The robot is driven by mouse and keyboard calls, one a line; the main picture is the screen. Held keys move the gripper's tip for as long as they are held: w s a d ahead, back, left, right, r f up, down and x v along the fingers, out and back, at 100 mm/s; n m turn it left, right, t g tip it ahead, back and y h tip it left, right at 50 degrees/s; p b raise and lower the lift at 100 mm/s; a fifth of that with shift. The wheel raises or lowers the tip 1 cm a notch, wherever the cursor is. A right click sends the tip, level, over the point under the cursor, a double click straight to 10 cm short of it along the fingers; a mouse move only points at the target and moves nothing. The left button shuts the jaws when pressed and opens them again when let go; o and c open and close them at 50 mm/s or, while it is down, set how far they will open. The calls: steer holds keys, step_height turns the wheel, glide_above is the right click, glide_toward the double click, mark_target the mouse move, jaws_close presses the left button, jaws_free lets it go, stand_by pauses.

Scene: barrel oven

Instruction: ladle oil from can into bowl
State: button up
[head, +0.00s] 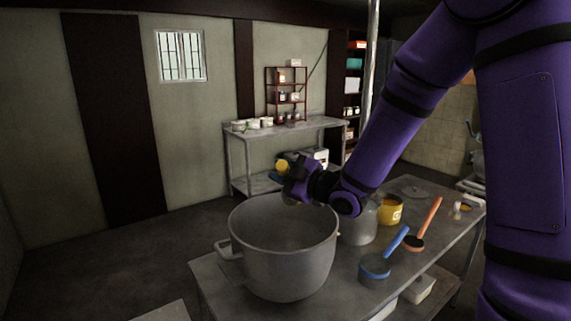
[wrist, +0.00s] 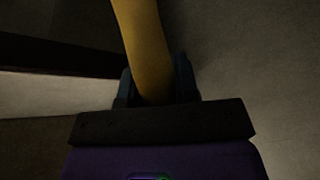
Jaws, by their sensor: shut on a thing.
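My gripper (head: 291,186) is above the back rim of a large grey metal pot (head: 282,262). In the wrist view its two dark fingers (wrist: 155,82) are shut on a thick yellow handle (wrist: 143,35). A round yellow end (head: 283,167) shows beside the gripper in the head view. Whether a ladle cup hangs on this handle is hidden. A yellow can (head: 390,211) with an orange-yellow top stands right of the pot, and a grey metal vessel (head: 358,226) is between them, partly behind my arm. I cannot tell which vessel is the task's bowl.
A blue-handled ladle (head: 376,268) and an orange-handled ladle (head: 417,243) lie on the metal table (head: 335,300) right of the pot. A lower shelf holds a white container (head: 421,290). A back table (head: 300,131) carries several small bowls and a rack.

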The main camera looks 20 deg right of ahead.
steer(key=shift+s+a+f+n+y, duration=0.1)
steer(key=shift+s+a+f+n, duration=0.3)
steer(key=shift+f+n, duration=0.35)
steer(key=shift+s+a+f+n+y, duration=0.1)
steer(key=shift+s+a+f+n, duration=0.4)
steer(key=shift+n, duration=0.4)
steer(key=shift+s+a+f+n+y, duration=0.15)
steer(key=shift+a+f+n, duration=0.25)
steer(key=shift+f+n, duration=0.4)
steer(key=shift+r, duration=0.1)
